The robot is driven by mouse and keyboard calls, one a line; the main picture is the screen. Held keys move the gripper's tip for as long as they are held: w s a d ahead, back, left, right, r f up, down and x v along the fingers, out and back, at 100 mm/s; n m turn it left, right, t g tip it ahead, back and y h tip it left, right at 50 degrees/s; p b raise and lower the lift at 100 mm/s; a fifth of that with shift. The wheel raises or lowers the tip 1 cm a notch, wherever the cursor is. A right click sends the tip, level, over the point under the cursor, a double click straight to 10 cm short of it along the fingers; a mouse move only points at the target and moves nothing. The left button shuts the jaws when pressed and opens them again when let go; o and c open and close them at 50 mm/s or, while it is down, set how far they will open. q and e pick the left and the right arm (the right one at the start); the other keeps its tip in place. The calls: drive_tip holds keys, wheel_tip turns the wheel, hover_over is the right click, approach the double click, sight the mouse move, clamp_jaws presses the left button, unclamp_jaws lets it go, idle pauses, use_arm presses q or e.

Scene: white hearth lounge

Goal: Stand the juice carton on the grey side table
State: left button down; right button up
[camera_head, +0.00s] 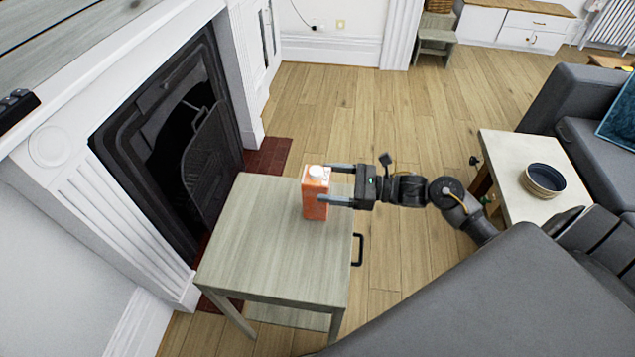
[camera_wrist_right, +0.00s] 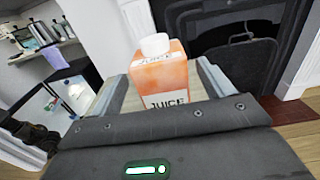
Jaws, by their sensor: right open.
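The orange juice carton (camera_head: 315,196) with a white cap stands upright on the grey side table (camera_head: 262,262), near its far right edge. In the right wrist view the carton (camera_wrist_right: 160,75) shows its JUICE label between the fingers. My right gripper (camera_head: 328,184) comes in from the right. It is open, with one finger on either side of the carton. Whether a finger touches the carton I cannot tell. My left gripper is not in view.
A fireplace (camera_head: 175,140) with a dark metal screen stands left of the table. A cream table (camera_head: 510,170) with a dark bowl (camera_head: 543,180) is at the right, by a grey sofa (camera_head: 590,130). The front of the side table is clear.

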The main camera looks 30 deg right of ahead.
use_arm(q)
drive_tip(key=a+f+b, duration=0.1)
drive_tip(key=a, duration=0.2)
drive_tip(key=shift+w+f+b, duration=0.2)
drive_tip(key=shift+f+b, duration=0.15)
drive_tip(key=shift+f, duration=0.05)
use_arm(e)
drive_tip(key=v, duration=0.8)
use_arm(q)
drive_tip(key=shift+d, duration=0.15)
